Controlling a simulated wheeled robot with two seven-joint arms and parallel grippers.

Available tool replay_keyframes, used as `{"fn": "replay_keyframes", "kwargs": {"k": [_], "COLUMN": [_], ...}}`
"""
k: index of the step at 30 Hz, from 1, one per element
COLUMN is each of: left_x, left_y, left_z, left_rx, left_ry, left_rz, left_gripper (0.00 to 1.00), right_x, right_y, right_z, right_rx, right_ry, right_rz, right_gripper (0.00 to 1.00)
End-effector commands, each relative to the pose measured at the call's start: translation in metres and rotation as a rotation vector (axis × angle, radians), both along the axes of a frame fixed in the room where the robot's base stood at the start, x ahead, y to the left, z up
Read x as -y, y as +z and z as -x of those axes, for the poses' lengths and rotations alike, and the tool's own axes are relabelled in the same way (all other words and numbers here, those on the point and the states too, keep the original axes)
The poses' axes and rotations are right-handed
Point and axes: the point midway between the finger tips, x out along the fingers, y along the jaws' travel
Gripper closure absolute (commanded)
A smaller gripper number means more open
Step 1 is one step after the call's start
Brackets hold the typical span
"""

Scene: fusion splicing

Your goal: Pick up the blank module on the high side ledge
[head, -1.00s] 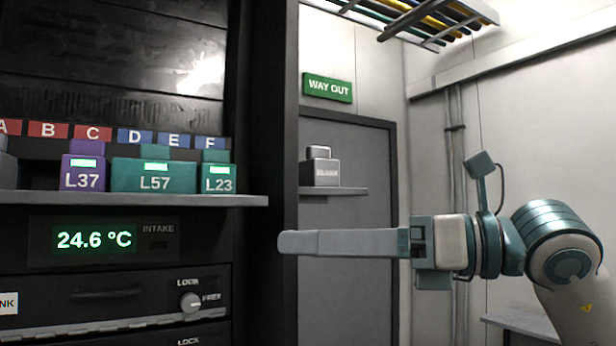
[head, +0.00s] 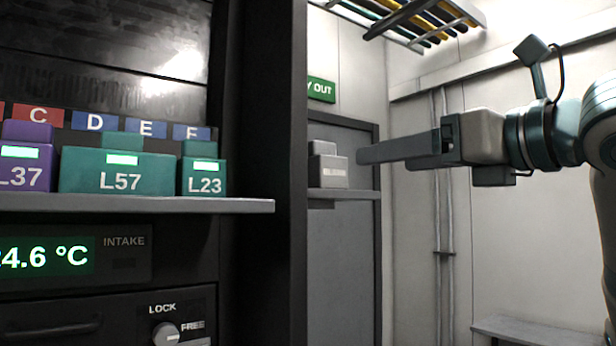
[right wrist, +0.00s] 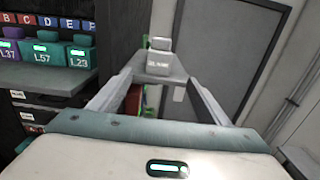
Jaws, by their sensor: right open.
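The blank module (head: 328,172) is a grey block with a smaller raised top and a pale label on its front. It sits upright on the high side ledge (head: 345,195), right of the dark rack post. It also shows in the right wrist view (right wrist: 159,64), beyond and between my finger ends. My right gripper (head: 362,155) points left, with its fingertips just right of the module in the head view. In the right wrist view my right gripper (right wrist: 160,84) is open, with nothing held between its fingers. Whether the fingers touch the module is unclear. My left gripper is out of view.
The rack shelf (head: 235,205) at left holds a purple L37 module (head: 22,172) and teal L57 (head: 118,175) and L23 (head: 203,178) modules. The dark rack post (head: 280,120) stands left of the ledge. A cable tray (head: 410,20) hangs overhead.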

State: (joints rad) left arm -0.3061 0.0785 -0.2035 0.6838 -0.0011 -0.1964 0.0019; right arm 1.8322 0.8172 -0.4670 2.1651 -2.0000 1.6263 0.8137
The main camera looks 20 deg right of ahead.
Motion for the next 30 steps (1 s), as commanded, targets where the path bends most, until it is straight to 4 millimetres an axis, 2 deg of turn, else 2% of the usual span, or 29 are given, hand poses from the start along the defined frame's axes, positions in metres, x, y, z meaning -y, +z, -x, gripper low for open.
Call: {"fn": "replay_keyframes", "kwargs": {"k": [4, 14, 17, 21, 30], "left_x": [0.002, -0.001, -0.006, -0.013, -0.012], "left_y": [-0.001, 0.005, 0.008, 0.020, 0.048], "left_z": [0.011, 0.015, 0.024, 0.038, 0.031], "left_rx": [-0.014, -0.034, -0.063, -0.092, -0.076], "left_ry": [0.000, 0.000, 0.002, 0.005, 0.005], "left_rz": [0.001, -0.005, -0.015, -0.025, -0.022], "left_gripper": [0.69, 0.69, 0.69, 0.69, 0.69], "right_x": [-0.001, -0.006, -0.010, -0.019, -0.037], "right_y": [0.000, 0.001, 0.001, 0.003, 0.003], "right_z": [0.000, -0.015, -0.026, -0.051, -0.099], "right_rx": [-0.001, -0.004, -0.004, -0.006, -0.005], "right_ry": [0.002, 0.004, 0.003, 0.003, 0.004], "right_rz": [0.000, 0.001, 0.003, 0.002, 0.002], "right_gripper": [0.30, 0.30, 0.30, 0.30, 0.30]}}
